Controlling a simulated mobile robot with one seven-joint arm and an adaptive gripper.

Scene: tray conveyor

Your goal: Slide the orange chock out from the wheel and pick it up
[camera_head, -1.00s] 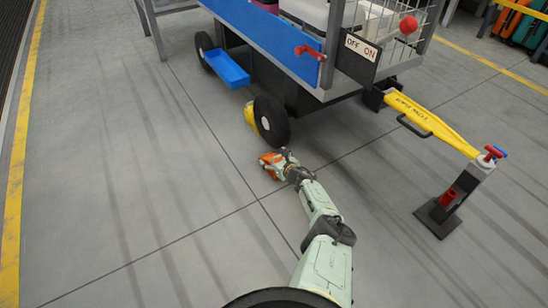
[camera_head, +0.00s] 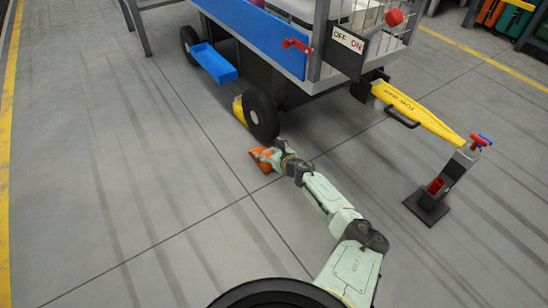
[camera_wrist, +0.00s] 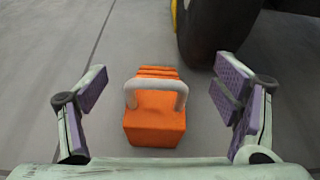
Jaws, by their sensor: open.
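The orange chock (camera_head: 259,158) sits on the floor near the cart's front wheel (camera_head: 262,115). In the wrist view the chock (camera_wrist: 154,128) is a stepped wedge with a grey loop handle (camera_wrist: 155,84) across its top. Bare floor shows between it and the wheel (camera_wrist: 215,30) at the upper right. My gripper (camera_wrist: 162,88) is open, with one finger on each side of the chock and clear gaps to both. Nothing is held. In the head view my gripper (camera_head: 274,154) is at the chock and partly covers it.
The cart has a blue side panel (camera_head: 262,38) and a blue tray (camera_head: 213,62) beneath. A yellow tow bar (camera_head: 420,107) and a dark-based stand (camera_head: 445,178) are at right. Floor left of the chock is clear.

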